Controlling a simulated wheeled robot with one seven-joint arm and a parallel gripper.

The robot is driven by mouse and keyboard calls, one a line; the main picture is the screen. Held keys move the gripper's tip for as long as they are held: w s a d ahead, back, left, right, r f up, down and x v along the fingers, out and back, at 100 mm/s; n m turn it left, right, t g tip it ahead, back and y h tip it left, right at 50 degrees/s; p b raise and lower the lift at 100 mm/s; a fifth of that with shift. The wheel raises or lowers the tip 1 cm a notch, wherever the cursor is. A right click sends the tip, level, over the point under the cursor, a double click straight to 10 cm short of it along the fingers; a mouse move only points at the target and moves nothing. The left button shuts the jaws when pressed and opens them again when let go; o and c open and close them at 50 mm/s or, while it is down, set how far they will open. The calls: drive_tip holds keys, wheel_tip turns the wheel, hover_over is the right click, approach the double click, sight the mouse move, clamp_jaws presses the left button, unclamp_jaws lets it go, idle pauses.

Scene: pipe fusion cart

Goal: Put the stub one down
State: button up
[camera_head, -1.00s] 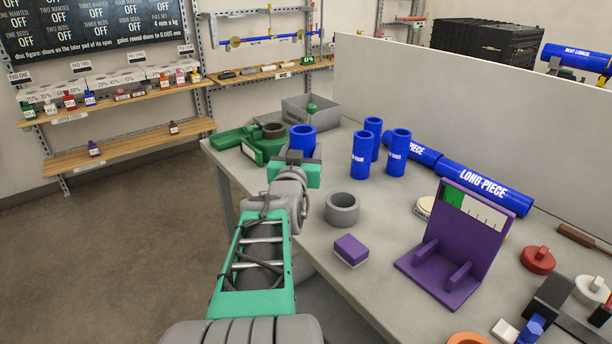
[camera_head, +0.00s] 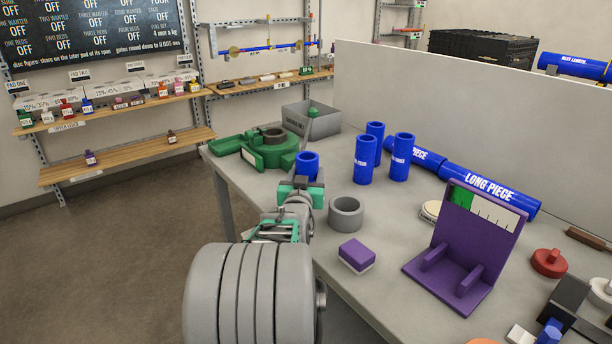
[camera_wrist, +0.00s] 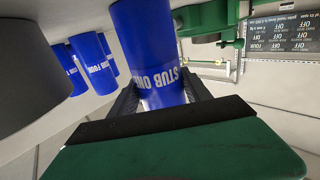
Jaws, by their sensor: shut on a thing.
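Stub one is a blue pipe piece (camera_wrist: 150,50) whose "STUB ONE" lettering shows in the wrist view. My gripper (camera_wrist: 160,92) is shut on it, with a dark finger on each side. In the head view the blue stub (camera_head: 306,165) stands about upright above my gripper (camera_head: 302,186), near the table's left edge. The lower part of the stub is hidden behind the gripper. I cannot tell whether its lower end touches the grey table (camera_head: 405,215).
A green clamp-like fixture (camera_head: 240,145) is behind left of the stub. A grey ring (camera_head: 346,214) is close on the right. Several blue stubs (camera_head: 365,158) stand farther right, before long blue pipes (camera_head: 490,188). A purple stand (camera_head: 465,240) and purple block (camera_head: 356,253) are nearer.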

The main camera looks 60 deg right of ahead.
drive_tip(key=o, duration=1.6)
